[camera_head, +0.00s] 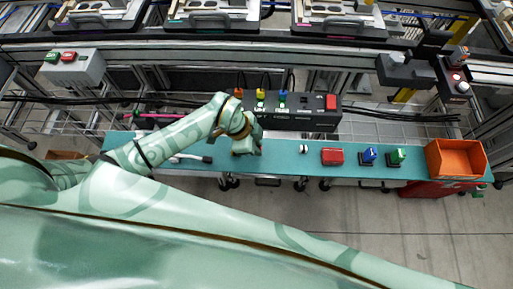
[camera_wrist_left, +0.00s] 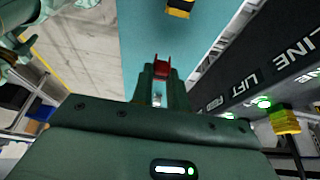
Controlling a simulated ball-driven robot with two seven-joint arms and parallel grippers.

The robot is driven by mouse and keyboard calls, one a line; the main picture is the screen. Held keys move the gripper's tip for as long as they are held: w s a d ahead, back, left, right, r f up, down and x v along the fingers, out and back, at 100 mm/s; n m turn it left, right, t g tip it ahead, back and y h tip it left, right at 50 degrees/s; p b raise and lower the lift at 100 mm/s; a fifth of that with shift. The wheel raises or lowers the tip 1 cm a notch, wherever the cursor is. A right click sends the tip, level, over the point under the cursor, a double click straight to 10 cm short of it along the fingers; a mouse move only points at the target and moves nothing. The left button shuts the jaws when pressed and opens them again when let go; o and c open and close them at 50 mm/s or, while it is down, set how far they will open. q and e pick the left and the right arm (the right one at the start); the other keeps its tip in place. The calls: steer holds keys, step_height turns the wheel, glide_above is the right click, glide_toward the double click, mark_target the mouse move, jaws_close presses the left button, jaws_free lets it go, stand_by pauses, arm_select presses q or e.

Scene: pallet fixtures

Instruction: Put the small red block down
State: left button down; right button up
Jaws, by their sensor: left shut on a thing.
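My left gripper (camera_head: 247,148) is over the teal bench, in front of the dark control box. In the left wrist view its two green fingers (camera_wrist_left: 158,82) are shut on the small red block (camera_wrist_left: 162,68), which shows at the fingertips. The block is hidden behind the gripper in the head view. I cannot tell whether it touches the bench (camera_head: 285,166). My right gripper is not in view.
A larger red block (camera_head: 332,156), a blue item (camera_head: 368,156) and a green item (camera_head: 397,157) stand to the right. An orange bin (camera_head: 456,158) is at the right end. The control box (camera_head: 300,112) with cables stands behind. A small white item (camera_head: 304,149) lies near the middle.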

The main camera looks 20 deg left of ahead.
arm_select(q)
step_height(320, 180, down, 2)
steer(key=shift+f+b, duration=0.1)
steer(key=shift+b, duration=0.2)
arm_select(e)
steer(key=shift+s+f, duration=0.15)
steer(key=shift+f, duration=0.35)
arm_select(q)
steer(key=c, duration=1.4)
jaws_free()
steer(key=shift+o, duration=0.2)
